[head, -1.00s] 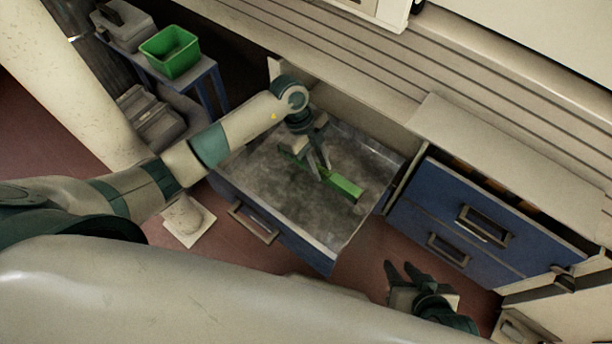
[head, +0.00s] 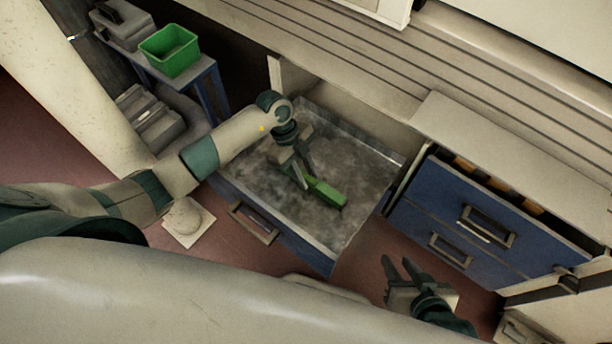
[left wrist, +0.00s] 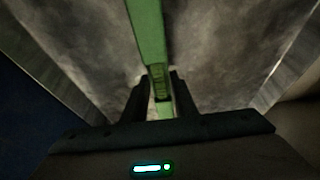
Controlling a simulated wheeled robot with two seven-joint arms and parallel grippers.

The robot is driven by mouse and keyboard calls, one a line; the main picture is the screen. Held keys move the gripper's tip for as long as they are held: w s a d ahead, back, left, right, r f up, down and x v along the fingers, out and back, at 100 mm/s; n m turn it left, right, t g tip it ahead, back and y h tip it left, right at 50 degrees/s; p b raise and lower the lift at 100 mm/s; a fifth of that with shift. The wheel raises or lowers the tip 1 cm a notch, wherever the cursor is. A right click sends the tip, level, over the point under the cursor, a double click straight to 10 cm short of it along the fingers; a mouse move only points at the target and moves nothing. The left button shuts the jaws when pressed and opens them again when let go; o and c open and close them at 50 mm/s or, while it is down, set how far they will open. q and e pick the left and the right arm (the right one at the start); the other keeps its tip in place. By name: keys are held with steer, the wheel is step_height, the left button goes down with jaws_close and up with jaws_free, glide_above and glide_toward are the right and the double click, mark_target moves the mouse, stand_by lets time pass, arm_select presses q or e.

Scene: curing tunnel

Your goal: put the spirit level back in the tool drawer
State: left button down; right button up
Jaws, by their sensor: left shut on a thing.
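The spirit level is a green bar (head: 325,192) in the head view, over the grey floor of the open tool drawer (head: 257,178). My left gripper (head: 303,179) is shut on it, inside the drawer's outline. In the left wrist view the green spirit level (left wrist: 149,35) runs up from between the two dark fingers (left wrist: 160,95). I cannot tell whether it touches the drawer floor. My right gripper (head: 398,272) is empty with its fingers apart, low to the right of the open drawer.
A blue drawer unit (head: 475,220) stands to the right of the open drawer, its top drawer slightly open. A green bin (head: 170,50) and a grey case (head: 122,25) stand on a blue stand at the upper left. The drawer floor around the level is clear.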

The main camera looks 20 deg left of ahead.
arm_select(q)
steer(key=shift+f, duration=0.35)
steer(key=c, duration=1.4)
jaws_free()
steer(key=shift+c, duration=0.2)
steer(key=shift+r, duration=0.1)
